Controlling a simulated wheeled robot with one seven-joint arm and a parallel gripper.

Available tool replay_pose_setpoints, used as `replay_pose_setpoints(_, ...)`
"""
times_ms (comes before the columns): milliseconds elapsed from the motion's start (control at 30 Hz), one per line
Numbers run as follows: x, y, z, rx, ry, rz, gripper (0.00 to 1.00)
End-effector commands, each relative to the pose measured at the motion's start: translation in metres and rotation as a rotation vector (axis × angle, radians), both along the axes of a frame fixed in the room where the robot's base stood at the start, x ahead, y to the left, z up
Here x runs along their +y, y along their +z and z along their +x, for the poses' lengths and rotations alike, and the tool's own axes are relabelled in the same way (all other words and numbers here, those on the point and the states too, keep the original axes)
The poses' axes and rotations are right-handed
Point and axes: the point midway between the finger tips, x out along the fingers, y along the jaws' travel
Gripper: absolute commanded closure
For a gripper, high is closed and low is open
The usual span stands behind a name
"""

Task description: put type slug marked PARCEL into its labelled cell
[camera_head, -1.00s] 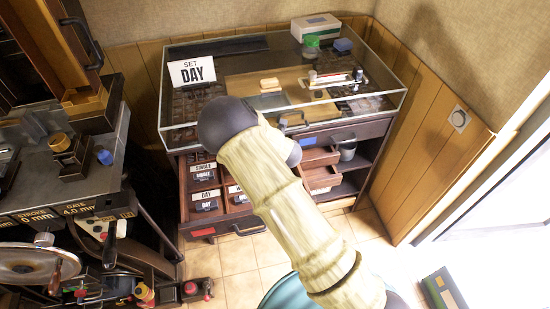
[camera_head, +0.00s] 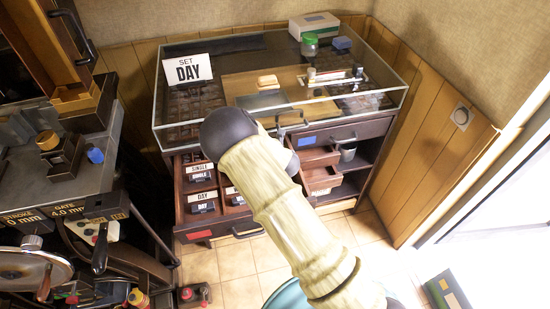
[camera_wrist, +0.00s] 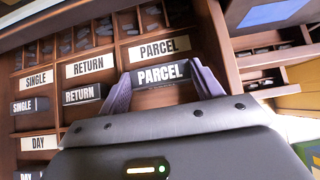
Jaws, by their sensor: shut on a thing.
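In the wrist view my gripper (camera_wrist: 160,77) is shut on the dark type slug marked PARCEL (camera_wrist: 161,75), with one purple finger at each end of it. The slug's white lettering faces up and reads upright. It lies just below the white PARCEL label (camera_wrist: 158,49) of the wooden type drawer (camera_wrist: 58,107), over or in the labelled cell. I cannot tell how deep it sits, since my gripper hides the lower part. In the head view my arm hides the gripper and the slug. The open drawer (camera_head: 180,203) shows there at the left of the cabinet.
A RETURN slug (camera_wrist: 82,95) and a SINGLE slug (camera_wrist: 23,106) sit below their labels to the left. A DAY label (camera_wrist: 39,143) is nearer. The glass-topped cabinet (camera_head: 215,52) overhangs the drawer; a press (camera_head: 60,170) stands left.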

Motion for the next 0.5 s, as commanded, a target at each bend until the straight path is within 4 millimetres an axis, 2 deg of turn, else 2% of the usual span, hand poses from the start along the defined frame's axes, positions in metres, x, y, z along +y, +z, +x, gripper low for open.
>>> replay_pose_setpoints(300,0.002,-0.0043,0.0001,-0.002,0.003,0.001,0.75)
replay_pose_setpoints(333,0.0019,-0.0052,-0.0005,0.0,0.004,-0.001,0.29)
replay_pose_setpoints(400,0.0011,-0.0052,-0.0002,0.0,0.002,-0.001,0.15)
replay_pose_setpoints(500,-0.0018,-0.0051,0.0007,0.0,-0.003,0.0,0.13)
